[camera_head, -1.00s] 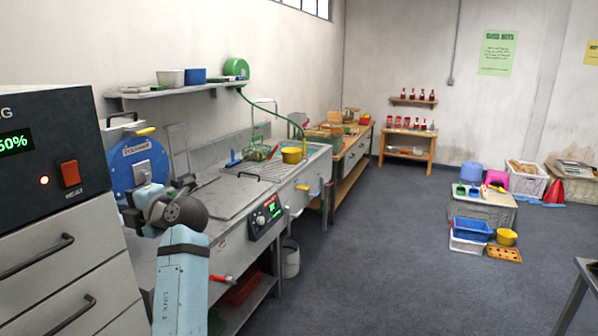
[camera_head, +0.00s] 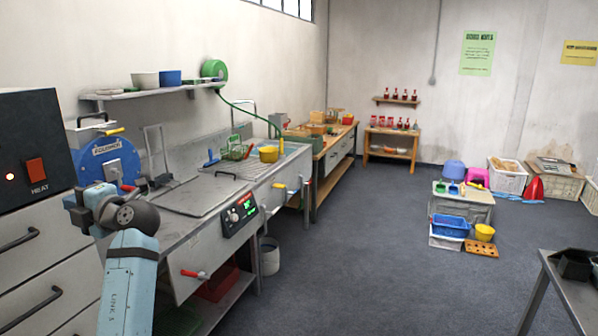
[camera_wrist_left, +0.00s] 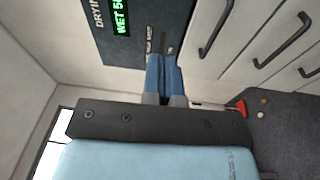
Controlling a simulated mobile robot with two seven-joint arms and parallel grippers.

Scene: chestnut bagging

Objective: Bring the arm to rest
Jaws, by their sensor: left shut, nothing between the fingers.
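My left arm (camera_head: 128,270) comes up from the bottom left in the head view and bends at a dark elbow joint, in front of the drying cabinet and the counter. In the left wrist view my left gripper (camera_wrist_left: 164,62) shows two blue fingers lying together, with nothing between them. The fingers point toward the front of the drying cabinet (camera_wrist_left: 125,45); I cannot tell the exact gap. My right gripper is in neither view.
The steel counter (camera_head: 190,199) with a control panel stands close to my left arm. A dark-topped table (camera_head: 570,290) is at the lower right. A grey crate (camera_head: 462,208) and a blue bin (camera_head: 451,226) stand farther off. The floor between is clear.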

